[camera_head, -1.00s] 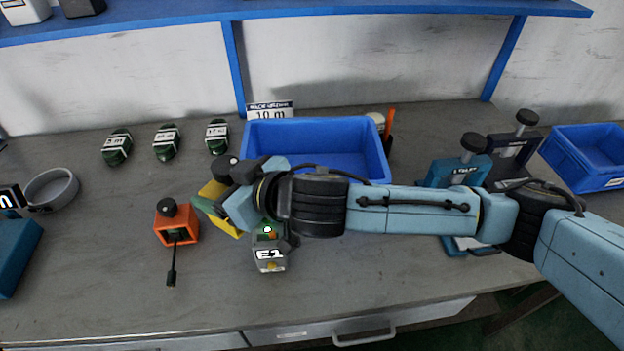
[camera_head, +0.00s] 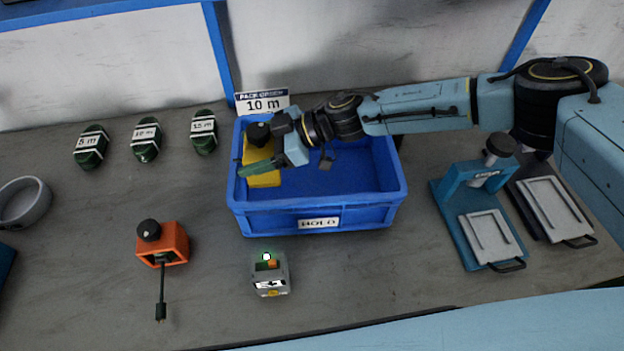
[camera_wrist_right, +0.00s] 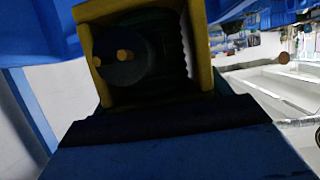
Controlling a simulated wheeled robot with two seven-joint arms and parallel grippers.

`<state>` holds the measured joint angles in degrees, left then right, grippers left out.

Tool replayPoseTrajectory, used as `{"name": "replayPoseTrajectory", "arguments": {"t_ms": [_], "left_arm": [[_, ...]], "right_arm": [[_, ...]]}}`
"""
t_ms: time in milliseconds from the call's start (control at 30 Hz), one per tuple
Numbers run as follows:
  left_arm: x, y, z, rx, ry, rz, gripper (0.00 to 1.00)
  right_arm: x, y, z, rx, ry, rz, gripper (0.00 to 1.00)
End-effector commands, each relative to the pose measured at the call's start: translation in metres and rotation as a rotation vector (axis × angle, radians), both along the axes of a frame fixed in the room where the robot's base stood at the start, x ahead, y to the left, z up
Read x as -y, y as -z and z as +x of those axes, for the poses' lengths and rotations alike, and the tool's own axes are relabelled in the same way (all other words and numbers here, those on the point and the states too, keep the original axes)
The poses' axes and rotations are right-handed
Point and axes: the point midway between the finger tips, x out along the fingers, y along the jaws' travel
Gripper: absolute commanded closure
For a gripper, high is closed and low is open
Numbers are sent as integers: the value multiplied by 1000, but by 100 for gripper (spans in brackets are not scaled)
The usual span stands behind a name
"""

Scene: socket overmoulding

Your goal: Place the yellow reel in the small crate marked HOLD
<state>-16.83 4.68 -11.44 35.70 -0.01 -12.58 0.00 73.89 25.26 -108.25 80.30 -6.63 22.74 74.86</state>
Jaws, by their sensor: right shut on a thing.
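The yellow reel (camera_head: 264,179) has a black knob on top and is in the grip of my right gripper (camera_head: 268,158). In the head view it is at the left end of the blue crate (camera_head: 262,221), inside its rim outline; I cannot tell whether it touches the floor. The crate has a HOLD label on its front wall. The right wrist view shows the reel's yellow frame (camera_wrist_right: 205,50) close up, with a dark inside. A dark green strip crosses the reel's left side. My left gripper is not in view.
An orange reel (camera_head: 176,243) and a grey device (camera_head: 270,277) stand in front of the crate. Several green coils (camera_head: 146,140) lie to its left. A 10 m sign (camera_head: 262,103) stands behind. A teal press (camera_head: 462,186) is at right. The crate's right half is empty.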

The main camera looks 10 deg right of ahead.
Motion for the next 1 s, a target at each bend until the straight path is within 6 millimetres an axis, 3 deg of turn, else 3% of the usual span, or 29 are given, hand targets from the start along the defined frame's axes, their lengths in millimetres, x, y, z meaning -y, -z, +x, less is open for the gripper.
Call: {"name": "replayPoseTrajectory", "arguments": {"t_ms": [167, 433, 667, 867, 1000], "left_arm": [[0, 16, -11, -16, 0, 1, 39], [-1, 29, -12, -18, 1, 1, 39], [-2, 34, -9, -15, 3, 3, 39], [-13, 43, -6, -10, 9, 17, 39], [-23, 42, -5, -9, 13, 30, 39]], "right_arm": [[2, 17, 2, 2, -4, 3, 54], [2, 64, 2, 0, -3, 3, 54], [2, 82, 2, 2, -4, 3, 54], [2, 111, 2, 0, -2, 3, 54], [2, 112, 2, 3, -3, 4, 54]]}}
